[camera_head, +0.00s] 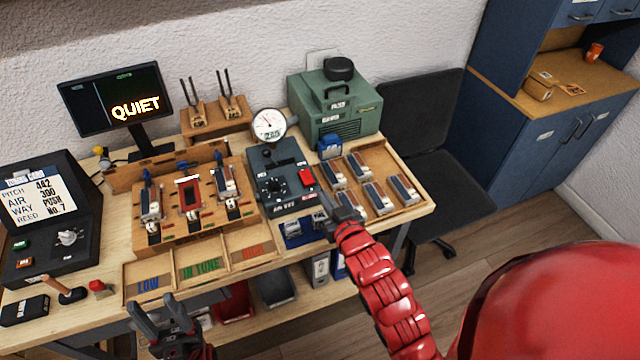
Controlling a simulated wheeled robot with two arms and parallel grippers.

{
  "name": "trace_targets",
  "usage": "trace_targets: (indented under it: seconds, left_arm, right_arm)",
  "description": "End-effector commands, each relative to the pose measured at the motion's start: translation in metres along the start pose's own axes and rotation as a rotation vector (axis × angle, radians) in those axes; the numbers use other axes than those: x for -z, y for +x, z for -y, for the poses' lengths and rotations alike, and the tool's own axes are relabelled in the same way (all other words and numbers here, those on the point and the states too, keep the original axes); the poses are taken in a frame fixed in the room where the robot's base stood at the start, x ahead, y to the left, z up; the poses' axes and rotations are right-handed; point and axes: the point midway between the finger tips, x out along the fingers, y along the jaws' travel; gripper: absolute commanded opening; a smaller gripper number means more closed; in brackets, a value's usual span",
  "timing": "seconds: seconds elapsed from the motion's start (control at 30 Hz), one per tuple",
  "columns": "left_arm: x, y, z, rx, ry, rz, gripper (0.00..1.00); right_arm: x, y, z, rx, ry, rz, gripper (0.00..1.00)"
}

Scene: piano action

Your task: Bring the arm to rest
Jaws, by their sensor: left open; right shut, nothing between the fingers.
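My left gripper (157,306) is at the bottom left, in front of the bench's front edge, with its two dark fingers spread apart and nothing between them. My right arm (385,290) is red and segmented and reaches up from the bottom right. Its dark gripper (330,199) is shut and empty, by the front right of the bench, near the black control box (283,180) and the tray of reed parts (402,197). I cannot tell whether it touches anything there.
The wooden bench (80,268) holds a monitor reading QUIET (110,100), a round gauge (268,125), a green machine (335,105) and a wooden rack (190,225). Compartments marked LOW, IN TUNE (203,265) line the front. A black chair (425,120) stands right.

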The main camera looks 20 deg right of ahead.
Motion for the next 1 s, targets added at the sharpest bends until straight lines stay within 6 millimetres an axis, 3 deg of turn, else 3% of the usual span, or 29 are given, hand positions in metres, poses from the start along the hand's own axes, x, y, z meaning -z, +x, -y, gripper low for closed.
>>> trace_targets:
  seconds: [0.13,0.77,0.87,1.0]
  left_arm:
    - [0.002,0.01,0.001,0.0,0.0,0.001,0.5]
    - [0.001,0.009,0.0,0.0,0.0,0.001,0.5]
    - [0.001,0.007,0.0,0.0,0.0,0.001,0.5]
    - [0.001,0.004,0.0,0.0,0.0,0.001,0.5]
  right_arm:
    - [-0.001,-0.008,0.0,-0.001,0.001,0.006,0.0]
    - [-0.001,-0.008,-0.001,-0.001,0.002,-0.009,0.0]
    - [0.008,-0.004,-0.003,0.0,0.007,-0.075,0.0]
    - [0.039,-0.003,-0.009,0.001,0.013,-0.294,0.0]
